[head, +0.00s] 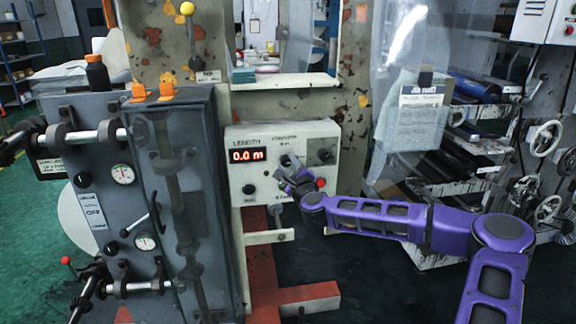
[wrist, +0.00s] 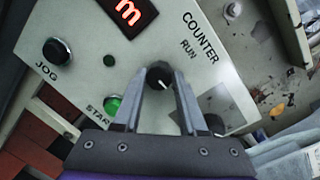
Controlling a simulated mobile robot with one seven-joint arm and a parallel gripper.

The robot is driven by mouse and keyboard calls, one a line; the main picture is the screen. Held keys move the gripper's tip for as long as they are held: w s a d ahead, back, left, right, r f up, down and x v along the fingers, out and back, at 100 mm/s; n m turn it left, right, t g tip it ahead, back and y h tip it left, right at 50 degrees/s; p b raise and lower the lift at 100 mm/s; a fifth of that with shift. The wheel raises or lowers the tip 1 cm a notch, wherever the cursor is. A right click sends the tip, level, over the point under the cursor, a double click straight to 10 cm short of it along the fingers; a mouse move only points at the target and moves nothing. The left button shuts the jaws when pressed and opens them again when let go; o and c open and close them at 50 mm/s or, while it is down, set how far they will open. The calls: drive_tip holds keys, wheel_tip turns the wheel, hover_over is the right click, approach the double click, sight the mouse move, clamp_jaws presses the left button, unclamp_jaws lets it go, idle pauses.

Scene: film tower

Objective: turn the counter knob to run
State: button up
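The counter knob (wrist: 158,76) is small, round and black with a white mark. In the wrist view the mark points down-right, while the RUN label (wrist: 188,49) lies up-right of the knob. My gripper (wrist: 160,73) has one fingertip on each side of the knob, with its fingers apart. I cannot tell whether they touch it. In the head view my gripper (head: 287,163) is at the face of the grey counter box (head: 246,143) and hides the knob area. The red display (head: 246,156) reads 0.0 m.
A black JOG knob (wrist: 57,51) and a green START button (wrist: 112,105) sit near my fingers. Another black knob (wrist: 215,124) is partly behind the right finger. A red button (head: 320,183) is close by. A dark machine cabinet (head: 95,200) stands left of the box.

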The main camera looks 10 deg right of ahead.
clamp_jaws()
drive_tip(key=shift+n, duration=0.4)
drive_tip(key=n, duration=0.2)
drive_tip(key=shift+r+n, duration=0.1)
drive_tip(key=shift+n, duration=0.3)
drive_tip(key=n, duration=0.3)
drive_tip(key=shift+g, duration=0.4)
drive_tip(key=n+h+b, duration=0.1)
drive_tip(key=n+b, duration=0.1)
drive_tip(key=n, duration=0.3)
drive_tip(key=shift+a, duration=0.15)
drive_tip(key=n+b, duration=0.1)
drive_tip(key=n, duration=0.4)
drive_tip(key=shift+h, duration=0.4)
